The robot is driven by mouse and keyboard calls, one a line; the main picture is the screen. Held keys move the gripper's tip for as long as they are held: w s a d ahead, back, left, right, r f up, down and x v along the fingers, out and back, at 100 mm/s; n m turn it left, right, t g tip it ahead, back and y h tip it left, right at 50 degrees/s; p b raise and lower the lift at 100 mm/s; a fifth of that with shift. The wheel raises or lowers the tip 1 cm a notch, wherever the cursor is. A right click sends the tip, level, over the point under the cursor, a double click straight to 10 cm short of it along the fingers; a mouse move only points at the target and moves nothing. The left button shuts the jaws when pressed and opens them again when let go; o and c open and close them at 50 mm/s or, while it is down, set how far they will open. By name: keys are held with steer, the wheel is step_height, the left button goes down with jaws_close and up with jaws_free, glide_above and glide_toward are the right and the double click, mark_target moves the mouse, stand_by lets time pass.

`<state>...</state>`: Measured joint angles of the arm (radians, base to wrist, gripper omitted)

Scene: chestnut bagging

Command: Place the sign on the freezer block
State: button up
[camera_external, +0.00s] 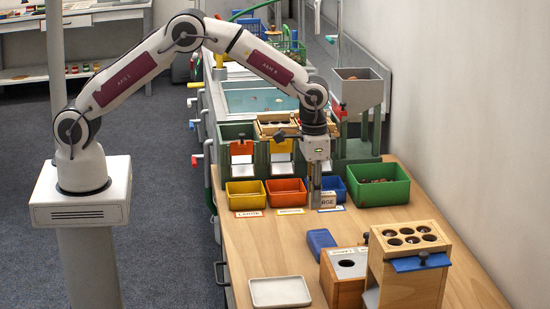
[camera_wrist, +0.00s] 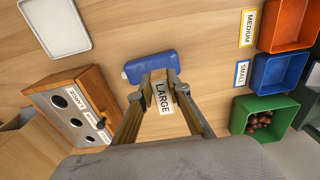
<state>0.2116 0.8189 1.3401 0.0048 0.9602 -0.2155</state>
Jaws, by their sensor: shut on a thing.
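My gripper (camera_external: 316,192) is shut on a small white sign (camera_external: 327,202) that reads LARGE. In the wrist view the sign (camera_wrist: 163,97) sits between the fingers of my gripper (camera_wrist: 159,78), with its lettering facing the camera. The freezer block (camera_external: 321,240) is a blue slab with a pale cap, lying flat on the wooden table. In the wrist view the freezer block (camera_wrist: 152,66) appears just beyond the fingertips. In the external view it is nearer the camera than my gripper. The gap between sign and block is hard to judge.
Yellow (camera_external: 246,194), orange (camera_external: 287,192), blue (camera_external: 333,188) and green (camera_external: 377,185) bins line the back, several with labels in front. A white tray (camera_external: 279,292), a wooden box (camera_external: 345,266) and a taller holed box (camera_external: 410,255) stand nearer. Bare table surrounds the block's left side.

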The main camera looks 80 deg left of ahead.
steer(key=shift+f, duration=2)
steer(key=shift+f, duration=2)
steer(key=shift+f, duration=0.1)
steer(key=o, duration=0.9)
steer(key=shift+r, duration=3.9)
